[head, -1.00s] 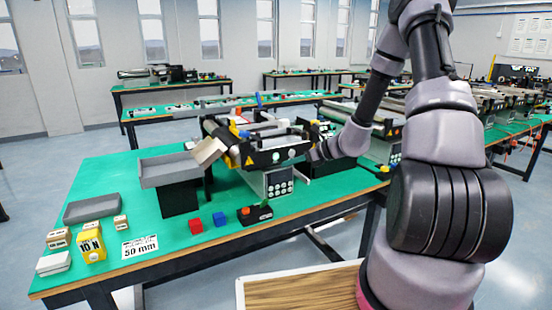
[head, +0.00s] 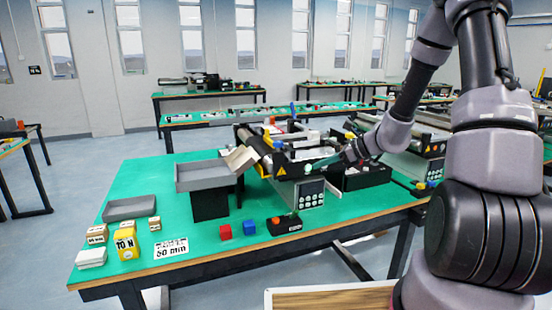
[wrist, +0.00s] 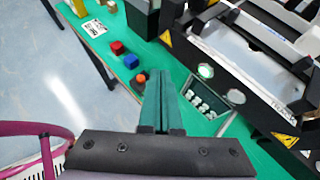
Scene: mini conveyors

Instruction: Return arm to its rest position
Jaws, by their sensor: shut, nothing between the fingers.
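My gripper (wrist: 163,78) shows in the wrist view with its two dark green fingers side by side, shut and empty. They are over the green table, near a control box with several buttons (wrist: 207,100). In the head view my arm reaches in from the upper right, and the gripper end (head: 324,162) is low beside the front of the mini conveyor (head: 284,168), above the button box (head: 310,194). I cannot tell from the head view whether the fingers touch the conveyor.
A grey tray on a black stand (head: 205,178), a red cube (head: 225,232), a blue cube (head: 249,227) and a small orange-buttoned box (head: 284,224) stand left of my gripper. A yellow weight (head: 126,245) and a label card (head: 171,248) lie at the table's left. Another conveyor (head: 412,148) is behind my arm.

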